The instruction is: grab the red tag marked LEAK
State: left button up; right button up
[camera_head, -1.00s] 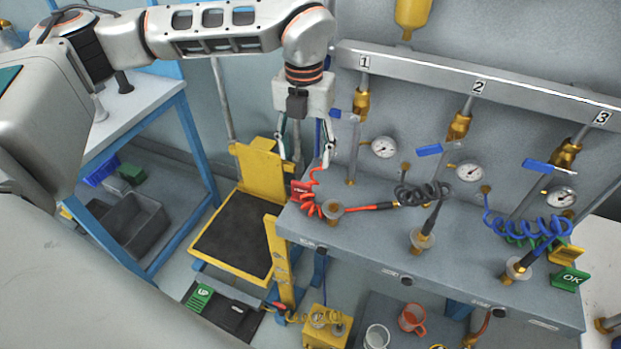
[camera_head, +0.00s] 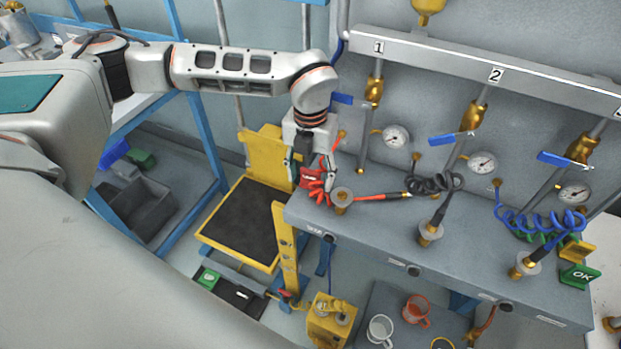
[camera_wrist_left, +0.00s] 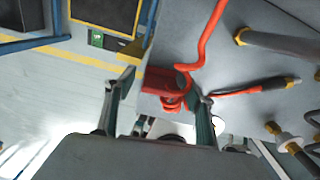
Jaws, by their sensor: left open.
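The red tag (camera_head: 311,174) stands at the left end of the grey bench, by the red coiled hose (camera_head: 319,190). Its lettering is too small to read. In the left wrist view the red tag (camera_wrist_left: 160,80) shows between the fingers, with the red hose (camera_wrist_left: 207,40) beside it. My left gripper (camera_head: 313,184) is open around the tag, coming down from above. In the left wrist view the two fingertips of my left gripper (camera_wrist_left: 160,84) are spread on either side of it; I cannot tell whether they touch it. My right gripper is not in view.
The grey bench (camera_head: 380,228) carries nozzles, gauges and coiled hoses to the right. A green OK tag (camera_head: 578,276) and a yellow tag (camera_head: 577,249) stand at its right end. A yellow-framed platform (camera_head: 240,222) stands to the left.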

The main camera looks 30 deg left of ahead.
pick_arm(q)
jog(key=shift+f, duration=0.2)
jog(key=shift+c, duration=0.3)
jog(key=c, duration=1)
jog(key=shift+c, duration=0.2)
jog(key=shift+r, duration=0.1)
